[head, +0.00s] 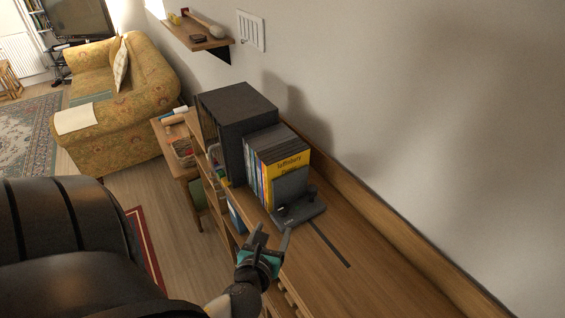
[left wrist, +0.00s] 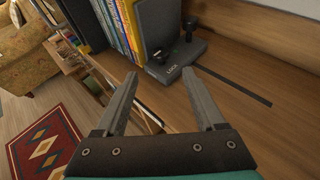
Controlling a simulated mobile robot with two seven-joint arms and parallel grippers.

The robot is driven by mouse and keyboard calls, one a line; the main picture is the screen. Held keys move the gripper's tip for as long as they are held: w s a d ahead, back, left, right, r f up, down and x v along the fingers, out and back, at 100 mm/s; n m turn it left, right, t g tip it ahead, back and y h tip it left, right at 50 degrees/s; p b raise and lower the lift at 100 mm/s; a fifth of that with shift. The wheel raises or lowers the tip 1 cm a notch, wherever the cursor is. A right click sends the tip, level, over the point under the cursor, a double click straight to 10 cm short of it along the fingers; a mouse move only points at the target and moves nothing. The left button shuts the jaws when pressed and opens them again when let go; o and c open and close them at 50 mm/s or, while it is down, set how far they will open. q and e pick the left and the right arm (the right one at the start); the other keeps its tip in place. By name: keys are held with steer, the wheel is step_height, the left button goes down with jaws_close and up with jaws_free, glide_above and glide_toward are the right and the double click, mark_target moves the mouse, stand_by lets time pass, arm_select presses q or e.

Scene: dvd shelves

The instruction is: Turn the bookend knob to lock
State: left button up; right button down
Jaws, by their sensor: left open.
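The dark grey bookend (head: 290,187) stands upright against the row of books on the shelf top. Its base carries a low dark knob (head: 282,211) at the front and a taller round-topped knob (head: 312,191) further back. In the left wrist view the low knob (left wrist: 160,56) sits beside the word LOCK on the base, and the taller knob (left wrist: 188,29) is behind it to the right. My left gripper (head: 274,231) is open and empty, just in front of the base. In the left wrist view its fingertips (left wrist: 160,74) point toward the low knob without touching it. My right gripper is not in view.
Books (head: 276,158) and a black box (head: 237,112) stand behind the bookend. A dark slot (head: 330,243) runs along the shelf top (head: 365,262) from the base. The wall (head: 430,120) borders the right side. The near shelf top is clear.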

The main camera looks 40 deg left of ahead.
mark_target(283, 211)
arm_select(q)
steer(key=x, duration=1)
steer(key=shift+d+b, duration=0.1)
steer(key=shift+b, duration=0.3)
jaws_close()
